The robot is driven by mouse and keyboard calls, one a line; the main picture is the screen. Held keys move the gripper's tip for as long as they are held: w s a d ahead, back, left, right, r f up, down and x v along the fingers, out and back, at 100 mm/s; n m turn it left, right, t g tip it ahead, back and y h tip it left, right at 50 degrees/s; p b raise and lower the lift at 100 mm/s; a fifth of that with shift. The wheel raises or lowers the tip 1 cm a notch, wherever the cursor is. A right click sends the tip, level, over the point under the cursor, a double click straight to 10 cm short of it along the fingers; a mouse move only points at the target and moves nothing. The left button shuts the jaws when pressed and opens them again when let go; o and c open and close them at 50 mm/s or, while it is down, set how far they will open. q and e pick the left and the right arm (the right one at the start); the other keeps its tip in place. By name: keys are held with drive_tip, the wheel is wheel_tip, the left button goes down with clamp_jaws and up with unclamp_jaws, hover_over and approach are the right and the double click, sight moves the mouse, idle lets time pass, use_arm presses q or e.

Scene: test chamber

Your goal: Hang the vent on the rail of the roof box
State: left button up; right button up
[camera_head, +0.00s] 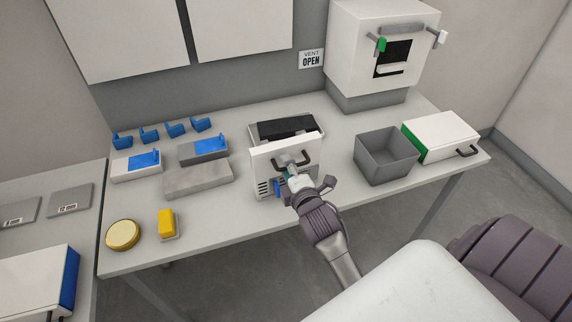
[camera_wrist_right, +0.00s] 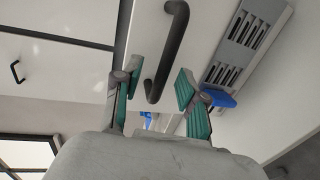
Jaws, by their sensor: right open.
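The likely vent is a white panel (camera_head: 262,164) with a dark handle (camera_head: 304,157) and slots near its bottom. It stands upright at the front of an open-topped box on the table. My right gripper (camera_head: 291,174) is at this panel. In the right wrist view its green-padded fingers (camera_wrist_right: 155,92) are open on either side of the dark handle (camera_wrist_right: 177,45), and I see no grip on it. The white roof box (camera_head: 350,55) is at the back right, with a grey rail (camera_head: 402,31) across its front above a dark opening. My left gripper is not in view.
A grey open bin (camera_head: 373,172) and a white case (camera_head: 441,132) with a green side stand to the right. Blue clips, grey blocks, a yellow block (camera_head: 166,222) and a round tan disc (camera_head: 123,234) lie to the left.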

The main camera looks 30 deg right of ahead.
drive_tip(key=shift+w, duration=0.25)
drive_tip(key=shift+s, duration=0.1)
clamp_jaws()
drive_tip(key=shift+r, duration=0.1)
